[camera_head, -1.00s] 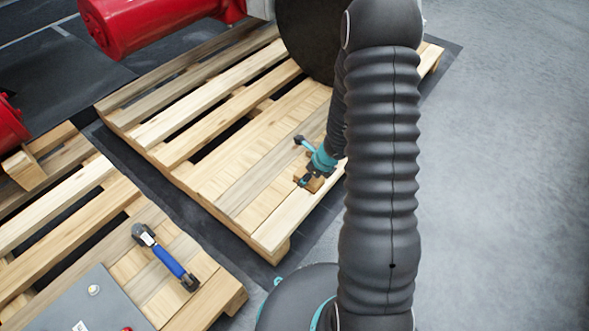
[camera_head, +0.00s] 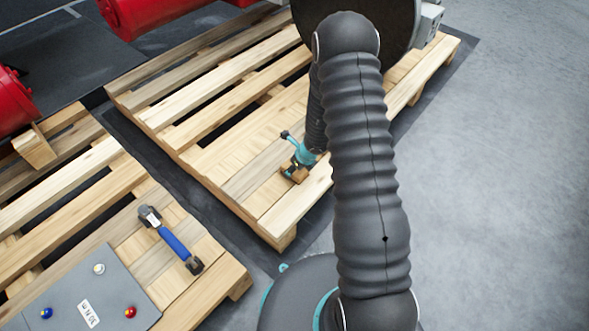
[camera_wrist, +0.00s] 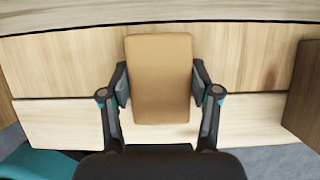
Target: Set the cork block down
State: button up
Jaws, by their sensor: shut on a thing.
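The cork block (camera_wrist: 160,78) is a tan, rounded rectangular block in the middle of the wrist view. My gripper (camera_wrist: 160,90) has one finger on each side of it and is shut on it. In the head view my gripper (camera_head: 297,169) is low over the front part of the far pallet (camera_head: 283,220), with the brown cork block (camera_head: 292,177) small at its tips. I cannot tell whether the block touches the slats. My arm hides part of the pallet's right side.
A blue-handled tool (camera_head: 172,241) lies on the near pallet (camera_head: 206,303), beside a grey panel (camera_head: 115,295) with coloured buttons. Red cylinders (camera_head: 150,12) and a large dark disc (camera_head: 370,35) stand at the back. Grey floor on the right is clear.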

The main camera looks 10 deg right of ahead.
jog(key=o, duration=1)
jog(key=p+v, duration=0.4)
jog(key=v, duration=0.8)
jog(key=s+a+r+n+y, duration=0.1)
jog(key=s+a+r+n, duration=0.1)
jog(key=r+n, duration=0.45)
jog(key=s+a+r+n+t, duration=0.1)
jog(key=s+a+r+n, duration=0.15)
jog(key=r, duration=0.75)
jog(key=s+a+r+n+y, duration=0.1)
jog(key=a+r+n, duration=0.2)
jog(key=r+n, duration=0.35)
jog(key=s+d+r+n+h, duration=0.1)
jog(key=s+r+n, duration=0.3)
jog(key=s, duration=0.3)
jog(key=s+d+r+n+h, duration=0.2)
jog(key=s+r+n, duration=0.3)
jog(key=s, duration=0.2)
jog(key=s+d+r+n+h, duration=0.1)
jog(key=s+r+n, duration=0.3)
jog(key=s, duration=0.3)
jog(key=shift+s+d+r+t+h, duration=0.1)
jog(key=shift+d+r+t+h, duration=0.3)
jog(key=shift+r, duration=0.25)
